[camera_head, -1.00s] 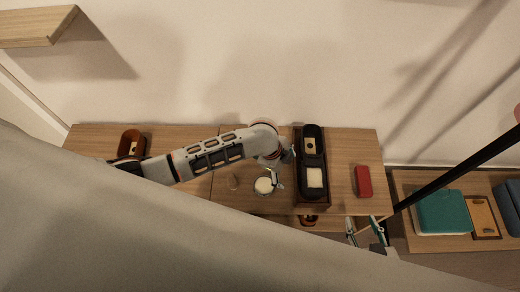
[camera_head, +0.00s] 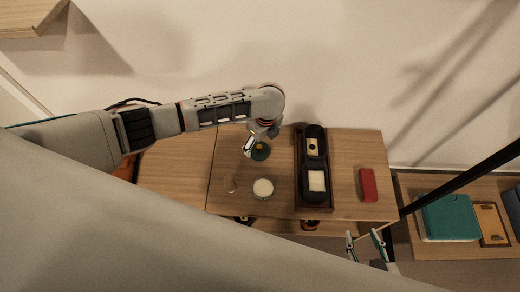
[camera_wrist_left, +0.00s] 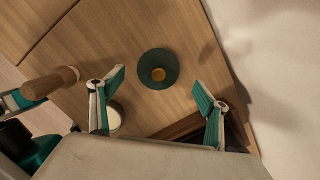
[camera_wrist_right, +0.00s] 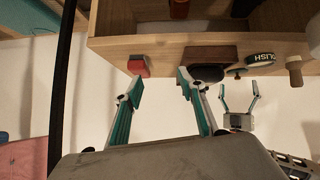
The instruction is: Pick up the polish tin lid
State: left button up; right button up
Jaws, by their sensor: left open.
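In the left wrist view the lid shows between and beyond the spread fingers (camera_wrist_left: 157,84), with nothing held. The round polish tin (camera_head: 263,188) with a cream-coloured top stands in front of the lid, and its lettered side shows in the right wrist view (camera_wrist_right: 263,59). My right gripper (camera_head: 363,238) is open and empty off the table's front edge.
A dark tray (camera_head: 299,193) with a black-handled brush and pale blocks stands right of the lid. A red block (camera_head: 368,184) lies farther right. The wall is close behind the table.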

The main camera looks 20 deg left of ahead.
aim_at(259, 147)
pick_arm(q)
jog(key=f, duration=0.2)
jog(key=f+b, duration=0.1)
jog(key=shift+s+a+f, duration=0.2)
jog(key=shift+a+f, duration=0.1)
jog(key=shift+w+f, duration=0.2)
jog(key=shift+f, duration=0.1)
jog(key=shift+r, duration=0.15)
jog(key=c, duration=1)
jog(key=shift+c, duration=0.3)
pick_arm(e)
jog(key=shift+w+a+r, duration=0.15)
jog(key=shift+w+a, duration=0.25)
jog(key=shift+w, duration=0.05)
